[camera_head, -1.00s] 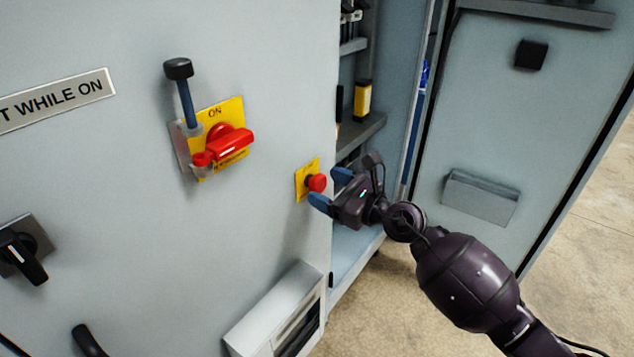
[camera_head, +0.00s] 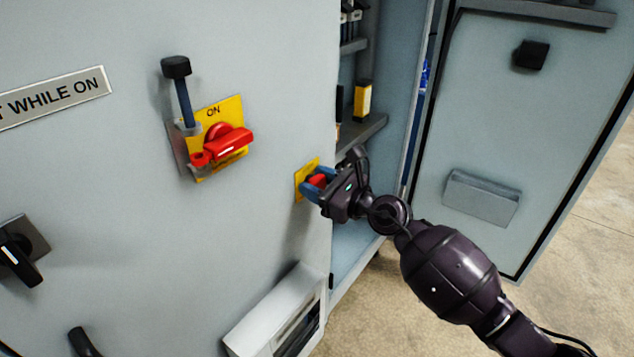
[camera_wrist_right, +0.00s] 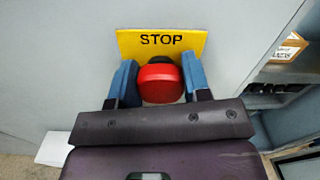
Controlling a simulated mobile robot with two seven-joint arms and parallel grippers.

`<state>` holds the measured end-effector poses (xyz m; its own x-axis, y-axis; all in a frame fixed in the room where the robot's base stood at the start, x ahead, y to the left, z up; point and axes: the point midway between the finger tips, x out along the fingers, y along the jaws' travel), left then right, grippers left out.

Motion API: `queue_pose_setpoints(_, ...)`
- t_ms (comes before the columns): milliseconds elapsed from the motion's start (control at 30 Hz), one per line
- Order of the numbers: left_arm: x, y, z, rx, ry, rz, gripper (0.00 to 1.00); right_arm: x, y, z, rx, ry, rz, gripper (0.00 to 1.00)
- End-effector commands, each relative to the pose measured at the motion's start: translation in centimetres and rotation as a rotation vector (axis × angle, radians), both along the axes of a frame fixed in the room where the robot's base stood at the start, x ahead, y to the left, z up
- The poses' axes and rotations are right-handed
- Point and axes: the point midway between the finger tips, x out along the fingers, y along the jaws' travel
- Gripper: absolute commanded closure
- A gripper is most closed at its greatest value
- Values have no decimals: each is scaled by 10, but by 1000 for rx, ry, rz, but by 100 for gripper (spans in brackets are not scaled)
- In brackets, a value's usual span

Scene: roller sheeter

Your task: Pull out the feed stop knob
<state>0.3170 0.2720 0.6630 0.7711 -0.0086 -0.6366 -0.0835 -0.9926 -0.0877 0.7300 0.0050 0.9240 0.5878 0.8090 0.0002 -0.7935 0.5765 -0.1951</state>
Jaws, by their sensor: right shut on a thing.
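The feed stop knob (camera_head: 318,180) is a red round button on a yellow plate (camera_head: 300,186) on the grey cabinet front. In the right wrist view the red knob (camera_wrist_right: 160,82) sits below the word STOP on the yellow plate (camera_wrist_right: 130,42). My right gripper (camera_head: 317,183) has its two blue fingers on either side of the knob and is shut on it. In the wrist view the fingers (camera_wrist_right: 160,84) flank the knob left and right. The fingers partly hide the knob in the head view. My left gripper is not in view.
A red rotary switch (camera_head: 225,146) on a yellow ON plate and a black-capped lever (camera_head: 177,69) are to the left. A black selector (camera_head: 20,258) is at far left. The open cabinet door (camera_head: 480,130) stands to the right. A white box (camera_head: 275,312) juts out below.

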Motion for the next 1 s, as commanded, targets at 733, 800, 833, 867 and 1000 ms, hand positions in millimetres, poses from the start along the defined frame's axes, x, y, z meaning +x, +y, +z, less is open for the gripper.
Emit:
queue_pose_setpoints(733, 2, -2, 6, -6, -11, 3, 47, -7, -10, -1, -1, 1, -1, 31)
queue_pose_setpoints(800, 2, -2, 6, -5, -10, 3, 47, -7, -10, -1, -1, 1, -1, 31)
queue_pose_setpoints(833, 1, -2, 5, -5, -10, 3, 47, -7, -10, -1, -1, 0, -1, 31)
queue_pose_setpoints(867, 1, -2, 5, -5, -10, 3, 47, -7, -10, -1, -1, 0, -1, 31)
queue_pose_setpoints(1000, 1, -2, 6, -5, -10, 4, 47, -7, -10, 0, -1, 1, 0, 31)
